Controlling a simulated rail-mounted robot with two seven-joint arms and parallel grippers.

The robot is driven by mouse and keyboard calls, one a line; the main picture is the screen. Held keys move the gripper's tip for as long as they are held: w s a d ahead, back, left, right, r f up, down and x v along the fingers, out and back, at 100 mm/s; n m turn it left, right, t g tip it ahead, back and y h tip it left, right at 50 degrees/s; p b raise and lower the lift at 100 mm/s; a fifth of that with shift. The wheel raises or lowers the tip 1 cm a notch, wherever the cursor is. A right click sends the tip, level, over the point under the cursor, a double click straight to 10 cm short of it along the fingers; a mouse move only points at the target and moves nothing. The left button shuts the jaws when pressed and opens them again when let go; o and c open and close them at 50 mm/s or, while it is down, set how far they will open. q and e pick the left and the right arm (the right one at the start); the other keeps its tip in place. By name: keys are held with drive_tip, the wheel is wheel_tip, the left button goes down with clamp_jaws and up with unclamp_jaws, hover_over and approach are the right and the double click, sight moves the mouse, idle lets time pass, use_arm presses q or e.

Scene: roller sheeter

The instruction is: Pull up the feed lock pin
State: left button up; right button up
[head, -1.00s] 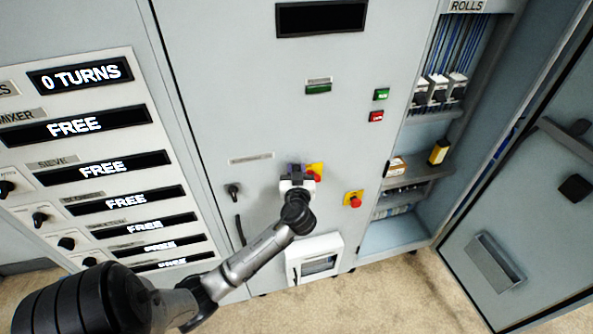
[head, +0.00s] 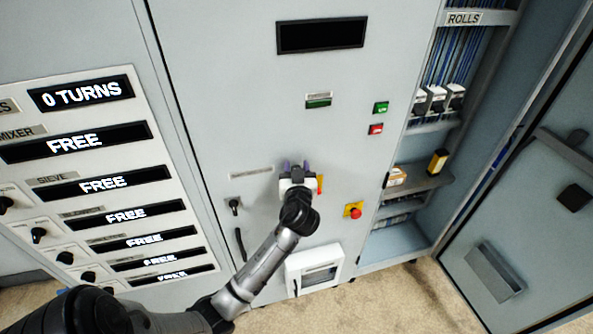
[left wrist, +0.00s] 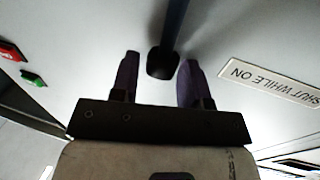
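My left gripper (head: 295,166) is in front of the grey cabinet door, with its two purple fingers pointing at the door. In the left wrist view the fingers (left wrist: 159,64) stand apart, with a gap on both sides of a black knob-like end (left wrist: 162,62). A dark bluish bar (left wrist: 178,18) runs up from that end. I cannot tell whether this is the feed lock pin, and no other pin is clearly seen. A yellow and red part (head: 320,184) is mostly hidden behind the gripper. My right gripper is out of view.
An emergency stop (head: 355,211) on yellow is right of the gripper. A black rotary switch (head: 235,204) and a dark handle (head: 240,243) are left. A white framed box (head: 315,272) is below. The shelf bay under the ROLLS sign (head: 463,18) stands open.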

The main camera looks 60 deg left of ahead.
use_arm(q)
drive_tip(key=shift+o, duration=0.9)
drive_tip(key=shift+f, duration=0.15)
drive_tip(key=b+v, duration=0.3)
drive_tip(key=v, duration=1.1)
